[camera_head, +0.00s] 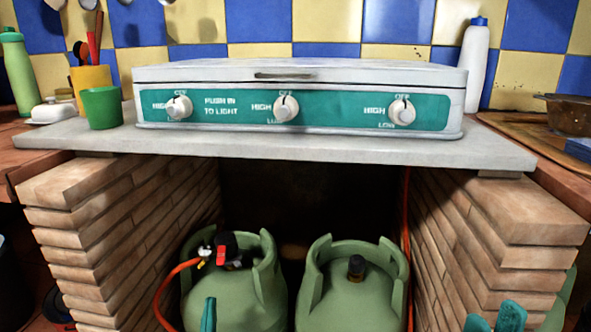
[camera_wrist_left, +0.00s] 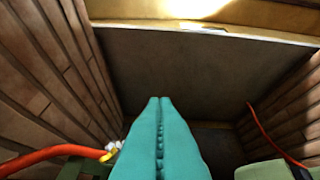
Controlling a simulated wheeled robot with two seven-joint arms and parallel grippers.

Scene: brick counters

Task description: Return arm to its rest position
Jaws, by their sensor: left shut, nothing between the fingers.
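My left gripper (camera_head: 208,315) shows as a single teal tip at the bottom of the head view, in front of the left green gas bottle (camera_head: 265,290). In the left wrist view its two teal fingers (camera_wrist_left: 160,140) are pressed together, with nothing between them. They point into the brick recess under the stove, and the gas bottle shows low beside them. My right gripper (camera_head: 494,320) shows at the bottom right of the head view, in front of the right brick pillar. Its two teal fingertips stand apart. Most of both arms is out of view.
Brick pillars (camera_head: 80,225) flank the recess. A second gas bottle (camera_head: 350,300) stands right of the first. An orange hose (camera_head: 172,285) runs from the left bottle's valve. Above, a grey slab (camera_head: 330,147) bears the stove (camera_head: 230,108) and a green cup (camera_head: 101,108).

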